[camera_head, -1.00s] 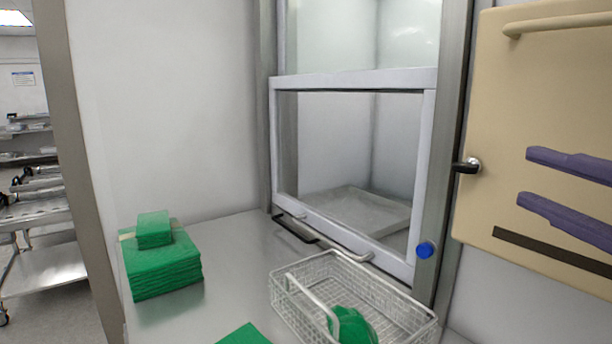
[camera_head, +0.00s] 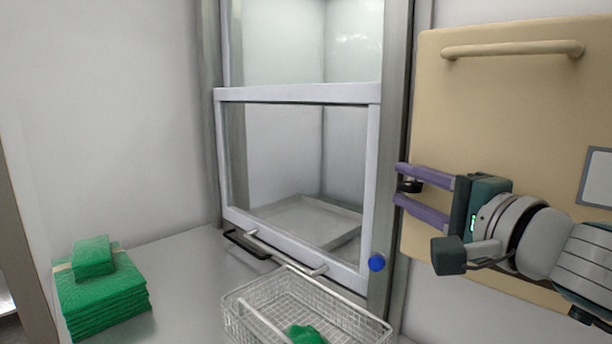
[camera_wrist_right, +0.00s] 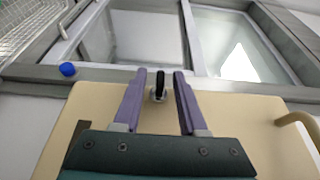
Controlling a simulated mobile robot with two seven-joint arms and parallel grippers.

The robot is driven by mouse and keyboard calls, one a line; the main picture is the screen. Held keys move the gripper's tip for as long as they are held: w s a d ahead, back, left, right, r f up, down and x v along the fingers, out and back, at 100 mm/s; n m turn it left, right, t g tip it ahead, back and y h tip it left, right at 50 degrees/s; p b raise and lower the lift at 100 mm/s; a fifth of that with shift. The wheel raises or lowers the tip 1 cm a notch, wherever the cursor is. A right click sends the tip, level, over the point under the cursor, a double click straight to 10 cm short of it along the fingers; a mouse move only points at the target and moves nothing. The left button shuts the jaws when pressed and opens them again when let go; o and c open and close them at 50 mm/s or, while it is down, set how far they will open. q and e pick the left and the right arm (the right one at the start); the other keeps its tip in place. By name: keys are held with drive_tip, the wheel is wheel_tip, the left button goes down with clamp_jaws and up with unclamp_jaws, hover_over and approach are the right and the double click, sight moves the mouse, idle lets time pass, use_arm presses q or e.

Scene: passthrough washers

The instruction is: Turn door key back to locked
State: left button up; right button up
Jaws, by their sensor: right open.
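The beige door (camera_head: 500,95) stands at the right of the head view, beside the metal frame of the window. The black door key (camera_head: 410,186) sits at its left edge. In the right wrist view the key (camera_wrist_right: 160,84) stands between the two purple fingers, with a gap on each side. My right gripper (camera_head: 402,184) is open, its fingers above and below the key in the head view; the right wrist view also shows it (camera_wrist_right: 166,80). It partly hides the key in the head view. My left gripper is not in view.
A wire basket (camera_head: 233,312) with green cloth stands on the metal counter (camera_head: 180,275) below the framed window (camera_head: 300,95). A stack of green cloths (camera_head: 100,300) lies at left. A blue knob (camera_head: 376,263) and the beige door handle (camera_head: 510,49) stick out nearby.

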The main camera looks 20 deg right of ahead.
drive_tip(key=shift+w, duration=0.2)
clamp_jaws()
idle(0.6)
